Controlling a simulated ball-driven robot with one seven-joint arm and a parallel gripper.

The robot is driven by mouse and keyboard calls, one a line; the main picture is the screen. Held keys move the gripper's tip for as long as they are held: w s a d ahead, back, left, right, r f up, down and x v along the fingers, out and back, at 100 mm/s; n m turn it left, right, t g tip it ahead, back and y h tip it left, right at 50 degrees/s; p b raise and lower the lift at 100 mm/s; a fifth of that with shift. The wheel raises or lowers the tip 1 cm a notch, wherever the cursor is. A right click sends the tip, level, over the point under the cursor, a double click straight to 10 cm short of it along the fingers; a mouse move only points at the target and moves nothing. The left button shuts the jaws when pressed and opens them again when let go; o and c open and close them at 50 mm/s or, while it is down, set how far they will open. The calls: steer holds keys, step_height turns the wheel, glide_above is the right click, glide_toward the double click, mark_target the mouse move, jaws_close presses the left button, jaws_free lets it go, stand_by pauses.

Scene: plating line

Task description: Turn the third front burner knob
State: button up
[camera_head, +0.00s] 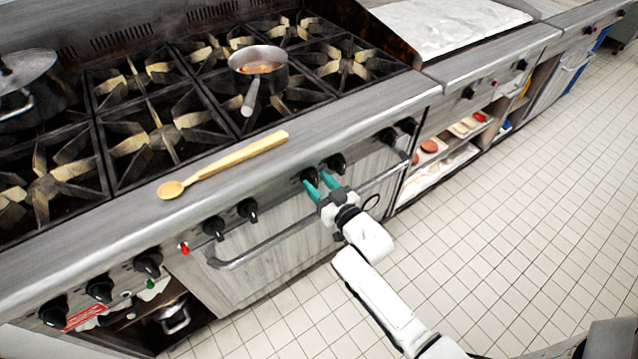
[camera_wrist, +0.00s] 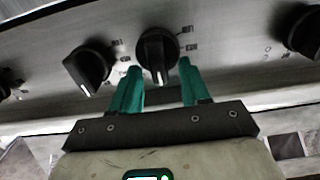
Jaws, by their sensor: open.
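The stove's front panel carries a row of black knobs. The right knob (camera_head: 337,163) of that pair stands just beside. In the wrist view, a black knob (camera_wrist: 158,50) lies between and just ahead of the fingertips (camera_wrist: 160,66). I cannot tell whether the fingers touch it. A second knob (camera_wrist: 88,65) is close on the left, and another (camera_wrist: 300,30) is farther right. Which knob the task counts as third is not marked.
An oven handle (camera_head: 260,250) runs below the panel. A wooden spoon (camera_head: 220,168) lies on the front ledge. More knobs (camera_head: 230,218) are to the left. The tiled floor (camera_head: 520,200) is clear.

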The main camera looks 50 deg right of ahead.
steer(key=shift+c, duration=0.2)
jaws_close()
steer(key=shift+f+n, duration=0.1)
steer(key=shift+n, duration=0.2)
steer(key=n+b, duration=0.3)
steer(key=shift+a+f+n, duration=0.15)
steer(key=shift+f+n, duration=0.05)
steer(key=shift+n, duration=0.1)
steer(key=n+b, duration=0.2)
steer(key=n, duration=0.1)
steer(key=shift+w+a+n, duration=0.1)
steer(key=shift+a+n, duration=0.1)
steer(key=shift+n, duration=0.1)
steer(key=shift+a+f+n+b, duration=0.15)
steer(key=shift+n+b, duration=0.85)
steer(key=shift+n, duration=1)
steer(key=shift+a+f+n+b, duration=0.15)
steer(key=shift+n+b, duration=0.85)
steer(key=shift+n, duration=1)
